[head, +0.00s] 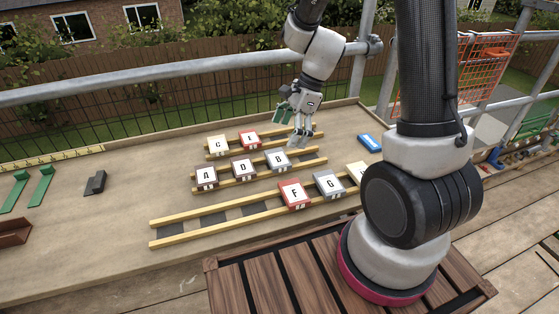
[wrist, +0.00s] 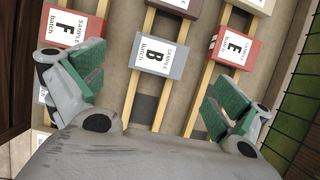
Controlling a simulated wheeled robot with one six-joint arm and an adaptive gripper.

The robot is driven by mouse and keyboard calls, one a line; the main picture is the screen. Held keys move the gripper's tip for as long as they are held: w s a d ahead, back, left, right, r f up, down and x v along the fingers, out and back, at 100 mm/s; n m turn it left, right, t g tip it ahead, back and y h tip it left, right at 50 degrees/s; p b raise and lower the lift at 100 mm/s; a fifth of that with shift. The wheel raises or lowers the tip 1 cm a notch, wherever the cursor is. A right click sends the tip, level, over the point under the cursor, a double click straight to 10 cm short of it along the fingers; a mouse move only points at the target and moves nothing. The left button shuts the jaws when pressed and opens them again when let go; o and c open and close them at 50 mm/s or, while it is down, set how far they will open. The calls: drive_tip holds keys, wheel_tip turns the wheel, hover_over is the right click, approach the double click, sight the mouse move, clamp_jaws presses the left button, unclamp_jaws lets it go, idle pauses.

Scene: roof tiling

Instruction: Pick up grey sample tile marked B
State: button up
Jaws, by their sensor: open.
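The grey sample tile marked B (head: 277,160) lies on the middle pair of wooden battens, at the right end of the row with A and D. In the wrist view the grey tile B (wrist: 162,54) lies just ahead of the fingers, roughly midway between them across the picture. My gripper (head: 291,124) is above the far battens, with its green-padded fingers apart and nothing between them. In the wrist view my gripper (wrist: 150,90) is spread wide and touches no tile that I can see.
White-labelled tile A (head: 206,177) and tile D (head: 242,168) share B's row. Red tile F (head: 294,194) and grey tile G (head: 328,184) lie nearer. Tile C (head: 217,146) and red tile E (wrist: 236,46) lie on the far battens. A blue object (head: 369,142) lies right.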

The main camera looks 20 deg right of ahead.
sight(280, 157)
drive_tip(key=x, duration=0.5)
drive_tip(key=d+x, duration=0.1)
drive_tip(key=x, duration=0.1)
drive_tip(key=shift+a+f, duration=0.1)
drive_tip(key=shift+f, duration=0.3)
drive_tip(key=c, duration=1.1)
